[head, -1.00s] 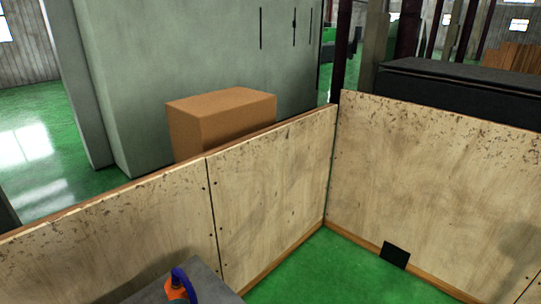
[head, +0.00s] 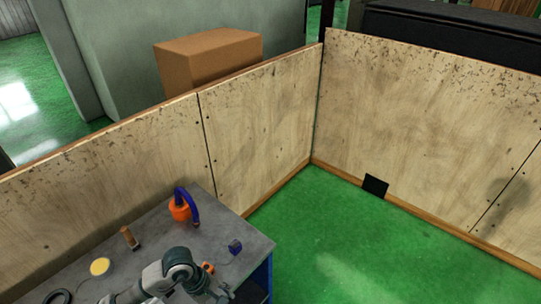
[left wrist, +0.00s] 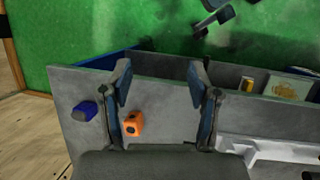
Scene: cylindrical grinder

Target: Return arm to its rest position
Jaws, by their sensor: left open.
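My left arm (head: 178,272) comes in at the bottom of the head view, bent over the grey workbench (head: 235,270). My left gripper (left wrist: 160,75) is in the left wrist view, its two fingers spread apart with nothing between them. Its fingertips reach over the bench edge, with green floor beyond. A small orange block (left wrist: 132,123) lies on the bench beside the left finger in that view. A dark blue block (left wrist: 85,110) lies farther left. My right gripper is not in view.
On the bench are an orange object with a blue curved hose (head: 181,208), an orange-brown handled tool (head: 130,237) and a yellow disc (head: 100,267). Wooden panels (head: 255,135) stand behind it, with a cardboard box (head: 210,58) beyond. Green floor (head: 340,240) is clear at right.

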